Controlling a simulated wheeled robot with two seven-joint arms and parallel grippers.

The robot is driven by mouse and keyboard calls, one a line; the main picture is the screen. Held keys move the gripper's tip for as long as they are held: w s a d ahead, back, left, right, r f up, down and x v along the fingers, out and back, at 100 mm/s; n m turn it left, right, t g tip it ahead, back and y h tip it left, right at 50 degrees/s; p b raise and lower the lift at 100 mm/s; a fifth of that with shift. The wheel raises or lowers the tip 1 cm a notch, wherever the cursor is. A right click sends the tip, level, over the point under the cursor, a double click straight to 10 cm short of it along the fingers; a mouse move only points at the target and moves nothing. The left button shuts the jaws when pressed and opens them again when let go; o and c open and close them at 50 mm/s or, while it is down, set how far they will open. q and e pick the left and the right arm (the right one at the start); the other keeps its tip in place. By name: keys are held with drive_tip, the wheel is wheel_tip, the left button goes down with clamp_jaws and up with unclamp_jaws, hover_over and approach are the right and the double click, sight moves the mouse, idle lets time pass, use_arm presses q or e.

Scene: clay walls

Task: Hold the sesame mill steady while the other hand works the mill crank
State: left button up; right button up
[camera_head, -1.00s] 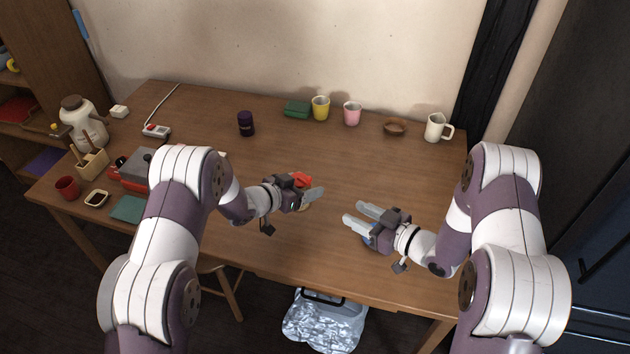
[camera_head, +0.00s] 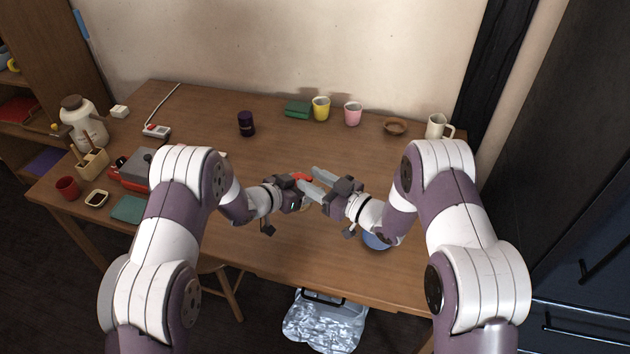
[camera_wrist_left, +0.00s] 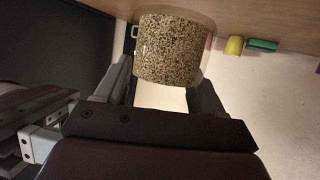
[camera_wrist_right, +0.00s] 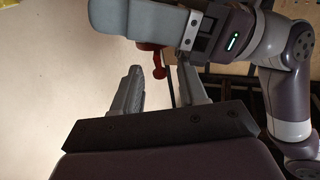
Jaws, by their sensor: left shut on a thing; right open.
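The sesame mill shows in the head view as a red top (camera_head: 301,176) at my left gripper (camera_head: 302,192), mostly hidden by both grippers. In the left wrist view its clear body (camera_wrist_left: 172,50), full of speckled seeds, sits between the fingers of my left gripper, which is shut on it. My right gripper (camera_head: 310,180) is open, its fingers reaching left to the mill. In the right wrist view a red crank knob (camera_wrist_right: 158,72) hangs by the tips of my open right fingers (camera_wrist_right: 160,75); I cannot tell whether they touch it.
A blue bowl (camera_head: 376,242) stands near the front edge, under my right forearm. A dark purple jar (camera_head: 246,124), a yellow cup (camera_head: 321,108), a pink cup (camera_head: 353,113), a brown bowl (camera_head: 395,127) and a white mug (camera_head: 437,126) stand farther back. The table's middle is clear.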

clamp_jaws()
drive_tip(key=shift+w+n, duration=0.1)
drive_tip(key=shift+n, duration=0.2)
drive_tip(key=w+n+g+y, duration=0.1)
drive_tip(key=n+g, duration=0.2)
drive_tip(key=g, duration=0.1)
drive_tip(key=w+n+g+y, duration=0.1)
drive_tip(key=n+g+y, duration=0.1)
drive_tip(key=g, duration=0.3)
drive_tip(key=w+d+n+g+y, duration=0.1)
drive_tip(key=n+g, duration=0.2)
drive_tip(key=g, duration=0.1)
drive_tip(key=shift+w+d+n, duration=0.1)
drive_tip(key=shift+w+n, duration=0.2)
drive_tip(key=shift+w, duration=0.1)
drive_tip(key=shift+s+g, duration=0.1)
drive_tip(key=shift+g, duration=0.2)
unclamp_jaws()
